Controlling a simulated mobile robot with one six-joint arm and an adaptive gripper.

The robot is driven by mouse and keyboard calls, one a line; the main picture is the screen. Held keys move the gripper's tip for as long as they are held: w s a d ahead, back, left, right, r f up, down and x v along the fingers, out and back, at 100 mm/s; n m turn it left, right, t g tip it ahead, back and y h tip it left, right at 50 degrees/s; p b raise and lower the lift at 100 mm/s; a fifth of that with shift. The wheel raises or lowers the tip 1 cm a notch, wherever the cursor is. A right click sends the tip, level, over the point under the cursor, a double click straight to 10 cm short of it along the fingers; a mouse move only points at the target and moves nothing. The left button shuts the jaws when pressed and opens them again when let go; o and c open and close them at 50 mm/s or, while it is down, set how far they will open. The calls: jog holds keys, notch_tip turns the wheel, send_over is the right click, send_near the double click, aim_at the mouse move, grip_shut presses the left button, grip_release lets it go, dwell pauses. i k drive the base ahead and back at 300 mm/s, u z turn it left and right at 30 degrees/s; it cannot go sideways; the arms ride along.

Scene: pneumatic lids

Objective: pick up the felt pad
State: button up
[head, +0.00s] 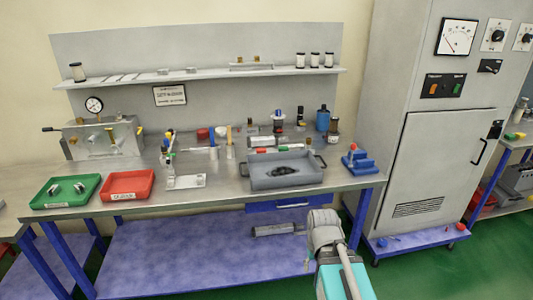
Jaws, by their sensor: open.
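I cannot pick out the felt pad for certain. A flat dark item (286,171) lies in the grey tray (262,184) on the workbench, too small and dark to identify. My arm shows at the bottom right of centre, in front of the bench. Its fingers are not visible, and nothing of mine is at the tray.
The steel bench (225,190) also carries a green tray (45,200), a red tray (118,195), a blue fixture (357,162) and several bottles and small parts behind. A shelf (205,80) runs above. A tall grey cabinet (430,150) stands at the right.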

aim_at(281, 148)
jog(key=u, duration=0.75)
jog(key=i, duration=1)
jog(key=z, duration=0.05)
